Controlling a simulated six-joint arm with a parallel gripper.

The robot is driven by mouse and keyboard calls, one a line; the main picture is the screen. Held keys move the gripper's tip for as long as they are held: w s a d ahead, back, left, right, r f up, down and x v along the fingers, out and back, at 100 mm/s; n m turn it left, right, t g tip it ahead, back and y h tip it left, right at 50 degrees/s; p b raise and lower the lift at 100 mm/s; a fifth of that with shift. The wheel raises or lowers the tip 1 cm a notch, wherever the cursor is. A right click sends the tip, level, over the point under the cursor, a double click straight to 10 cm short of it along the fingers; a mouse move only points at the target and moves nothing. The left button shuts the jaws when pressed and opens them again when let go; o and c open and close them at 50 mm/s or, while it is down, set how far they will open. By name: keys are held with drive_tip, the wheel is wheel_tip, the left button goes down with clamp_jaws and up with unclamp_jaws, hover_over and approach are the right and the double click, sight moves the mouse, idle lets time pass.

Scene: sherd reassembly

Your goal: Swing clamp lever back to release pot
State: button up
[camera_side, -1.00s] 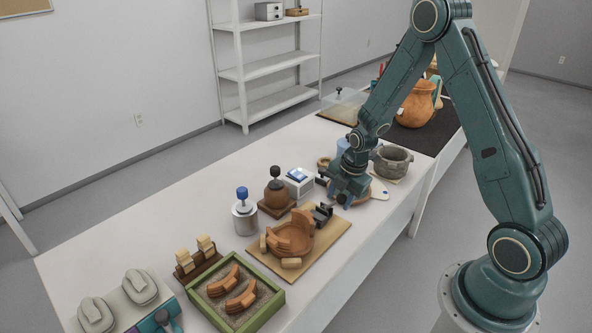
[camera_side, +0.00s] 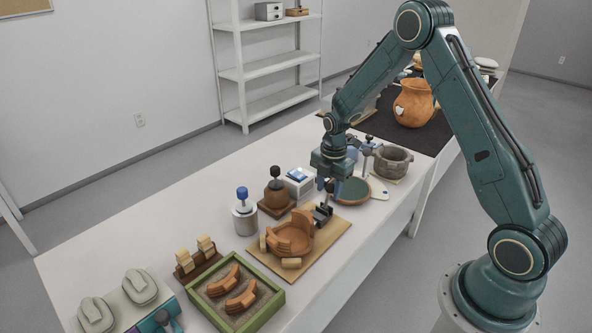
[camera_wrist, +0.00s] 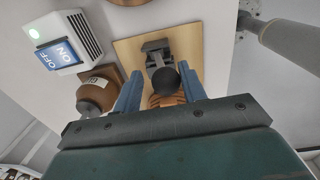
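The terracotta pot (camera_side: 291,239), part built up from sherds, stands on a wooden board (camera_side: 335,238). A dark clamp (camera_side: 322,214) sits at its far right side on the same board. In the wrist view the clamp's metal bracket (camera_wrist: 156,52) and the lever's black ball knob (camera_wrist: 165,80) show, with ridged terracotta behind the knob. My gripper (camera_side: 326,188) hangs just above the clamp, pointing down. In the wrist view its blue fingers (camera_wrist: 158,92) are apart, with the knob seen between their tips. I cannot tell whether either finger touches it.
A white box with a blue ON/OFF switch (camera_wrist: 58,54) and a brown jar (camera_wrist: 97,94) stand to the left. A green round disc (camera_side: 352,191) and a stone-grey pot (camera_side: 393,161) lie beyond the board. A sand tray (camera_side: 275,301) is in front.

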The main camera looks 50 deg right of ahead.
drive_tip(key=shift+w+f+g, duration=0.45)
drive_tip(key=shift+w+g, duration=0.25)
drive_tip(key=shift+w, duration=0.55)
drive_tip(key=shift+w+f+g, duration=0.4)
drive_tip(key=shift+w+g, duration=0.3)
drive_tip(key=shift+w, duration=0.55)
drive_tip(key=shift+w+f+g, duration=0.45)
drive_tip(key=shift+w+g, duration=0.25)
drive_tip(key=shift+w, duration=0.55)
drive_tip(key=shift+v, duration=2.7)
drive_tip(key=shift+s+r, duration=0.1)
drive_tip(key=shift+r, duration=0.15)
